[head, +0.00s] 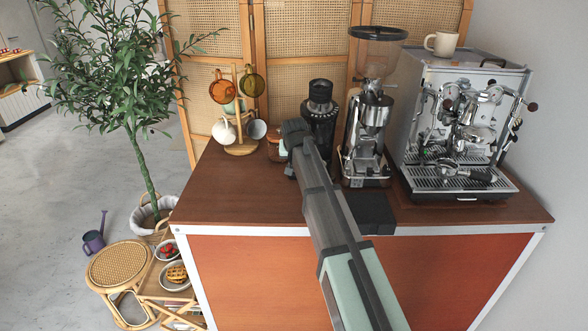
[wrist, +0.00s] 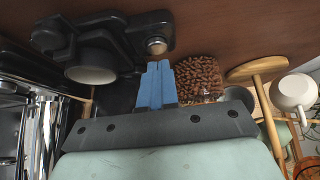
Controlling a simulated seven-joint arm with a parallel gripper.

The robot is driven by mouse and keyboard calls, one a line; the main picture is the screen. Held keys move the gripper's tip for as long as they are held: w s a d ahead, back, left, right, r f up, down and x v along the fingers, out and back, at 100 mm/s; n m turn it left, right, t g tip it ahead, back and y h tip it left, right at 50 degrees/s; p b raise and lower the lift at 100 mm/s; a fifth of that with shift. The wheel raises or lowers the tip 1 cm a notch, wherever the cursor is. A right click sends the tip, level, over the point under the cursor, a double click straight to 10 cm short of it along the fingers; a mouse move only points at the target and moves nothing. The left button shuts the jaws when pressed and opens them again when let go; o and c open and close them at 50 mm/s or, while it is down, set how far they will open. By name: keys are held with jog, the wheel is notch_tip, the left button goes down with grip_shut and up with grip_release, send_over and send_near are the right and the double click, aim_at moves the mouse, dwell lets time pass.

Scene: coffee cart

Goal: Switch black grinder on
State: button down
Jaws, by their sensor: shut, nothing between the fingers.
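The black grinder (head: 320,101) stands on the brown cart top, left of the silver grinder, its lower part hidden behind my arm in the head view. In the wrist view the black grinder (wrist: 100,50) fills the upper left, with a round pale knob or button (wrist: 156,45) on its side. My gripper (wrist: 156,84) is shut and empty, its blue fingertips together. In that view the fingertips are just below the round knob, close to the grinder; I cannot tell whether they touch it. In the head view the fingertips are hidden by my own wrist.
A jar of coffee beans (wrist: 200,78) is right beside my fingertips. A mug tree (head: 237,120) with several mugs stands to the left. The silver grinder (head: 368,120) and espresso machine (head: 462,120) stand to the right. The cart top's front left (head: 230,195) is clear.

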jog(key=shift+f, duration=0.7)
dwell(0.8)
jog(key=shift+r, duration=1.3)
jog(key=shift+r, duration=1.45)
